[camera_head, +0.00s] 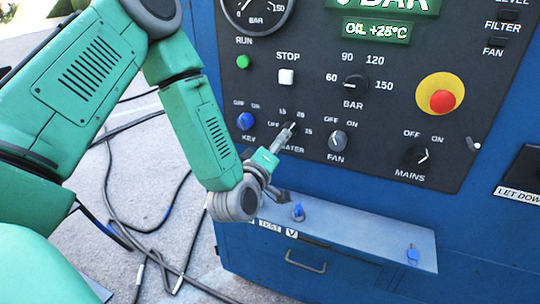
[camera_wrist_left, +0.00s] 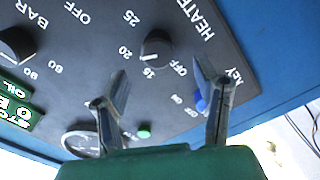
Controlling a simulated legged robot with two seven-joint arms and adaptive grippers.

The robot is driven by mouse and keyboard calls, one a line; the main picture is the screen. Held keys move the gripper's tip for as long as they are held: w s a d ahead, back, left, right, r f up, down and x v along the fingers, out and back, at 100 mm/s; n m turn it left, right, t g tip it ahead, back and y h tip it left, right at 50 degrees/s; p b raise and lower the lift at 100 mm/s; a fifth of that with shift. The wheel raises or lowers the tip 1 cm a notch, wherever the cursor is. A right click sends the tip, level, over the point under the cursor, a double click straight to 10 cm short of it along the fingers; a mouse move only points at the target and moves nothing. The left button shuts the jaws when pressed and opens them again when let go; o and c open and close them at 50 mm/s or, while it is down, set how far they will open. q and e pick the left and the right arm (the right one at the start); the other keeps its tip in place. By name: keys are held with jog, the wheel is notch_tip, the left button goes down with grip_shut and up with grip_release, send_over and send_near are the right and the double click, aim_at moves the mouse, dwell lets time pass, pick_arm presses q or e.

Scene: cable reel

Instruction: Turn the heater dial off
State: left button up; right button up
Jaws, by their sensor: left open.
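The heater dial (camera_wrist_left: 155,48) is a small black knob on the dark control panel, with OFF and numbers printed around it. In the wrist view its pale mark appears to point toward the numbers, not OFF. My left gripper (camera_wrist_left: 160,72) is open, with one finger on each side of the dial's line and nothing between them. It also shows in the head view (camera_head: 287,134), in front of the heater dial, hiding most of it and part of its label. I cannot tell whether the fingers touch the panel. My right gripper is out of view.
The blue key knob (camera_head: 245,121) is left of the heater dial, and the fan knob (camera_head: 337,140) right of it. A red emergency button (camera_head: 442,101) is farther right. A grey ledge (camera_head: 360,238) juts out below the panel. Cables lie on the floor at left.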

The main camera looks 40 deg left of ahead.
pick_arm(q)
jog(key=v, duration=0.5)
jog(key=shift+s, duration=0.3)
jog(key=w+a+m+p, duration=0.1)
jog(key=w+m, duration=0.2)
jog(key=w, duration=0.1)
jog(key=w+m+p, duration=0.1)
jog(key=w+m, duration=0.3)
jog(key=w+a+m+p, duration=0.1)
jog(key=w+m, duration=0.2)
jog(key=w, duration=0.1)
jog(key=shift+a+f, duration=0.15)
jog(key=shift+a, duration=0.2)
jog(key=c, duration=1.1)
